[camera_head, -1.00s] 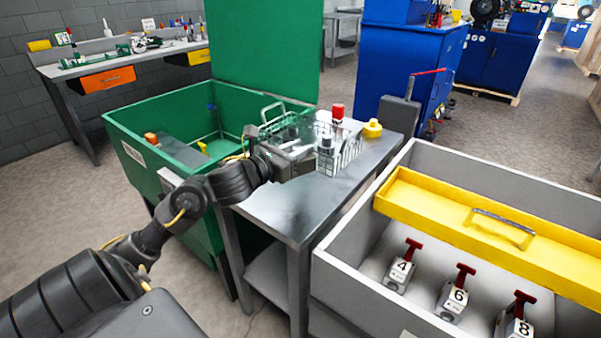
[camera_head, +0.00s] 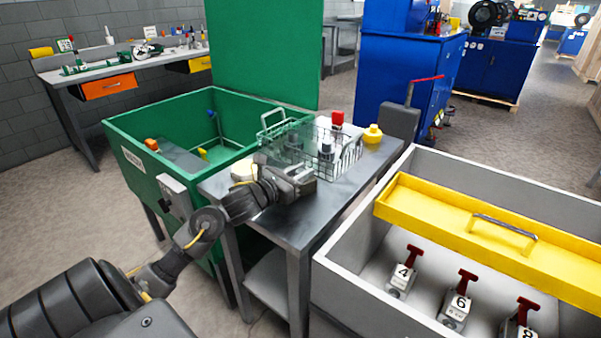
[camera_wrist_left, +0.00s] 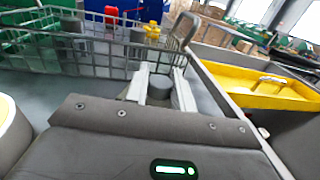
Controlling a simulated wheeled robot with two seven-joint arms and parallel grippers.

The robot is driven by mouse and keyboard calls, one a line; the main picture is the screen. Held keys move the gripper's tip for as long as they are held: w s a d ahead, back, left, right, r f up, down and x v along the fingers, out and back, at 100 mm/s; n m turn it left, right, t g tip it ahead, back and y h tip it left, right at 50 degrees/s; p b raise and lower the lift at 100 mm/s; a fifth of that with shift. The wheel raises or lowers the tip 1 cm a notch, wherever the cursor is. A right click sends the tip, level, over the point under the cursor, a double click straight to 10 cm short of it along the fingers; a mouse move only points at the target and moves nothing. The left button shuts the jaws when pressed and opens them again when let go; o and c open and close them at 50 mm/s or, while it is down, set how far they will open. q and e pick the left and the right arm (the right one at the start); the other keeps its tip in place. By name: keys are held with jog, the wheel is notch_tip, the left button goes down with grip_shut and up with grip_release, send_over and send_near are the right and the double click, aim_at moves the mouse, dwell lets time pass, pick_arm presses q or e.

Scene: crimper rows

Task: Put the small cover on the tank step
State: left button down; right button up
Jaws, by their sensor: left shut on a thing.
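My left gripper (camera_head: 308,183) is low over the steel table, in front of the wire basket. In the left wrist view its two pale fingers (camera_wrist_left: 158,92) are shut on a small grey round piece (camera_wrist_left: 159,82). I cannot tell for certain whether this piece is the small cover; it barely shows in the head view. The green tank (camera_head: 135,170) stands left of the table. A grey ledge (camera_head: 180,154) inside its left end looks like the tank step, with a small orange block (camera_head: 152,144) at its edge. My right gripper is not in view.
A cream round piece (camera_head: 243,170) lies beside my left wrist. A yellow knob (camera_head: 373,133) stands at the table's back right. A grey bin (camera_head: 345,290) with a yellow tray (camera_head: 450,225) is at the right.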

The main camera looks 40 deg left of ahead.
pick_arm(q)
jog(key=shift+f, duration=0.1)
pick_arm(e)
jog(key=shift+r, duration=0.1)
pick_arm(q)
jog(key=c, duration=1.2)
grip_release()
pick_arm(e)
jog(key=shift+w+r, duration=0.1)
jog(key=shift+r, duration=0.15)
pick_arm(q)
jog(key=shift+r, duration=0.2)
jog(key=shift+s+a+f, duration=0.1)
jog(key=shift+s+f, duration=0.1)
jog(key=shift+s, duration=0.35)
jog(key=s, duration=0.6)
jog(key=s+a+b, duration=0.1)
jog(key=s, duration=0.3)
jog(key=shift+s+r, duration=0.1)
jog(key=shift+s, duration=0.35)
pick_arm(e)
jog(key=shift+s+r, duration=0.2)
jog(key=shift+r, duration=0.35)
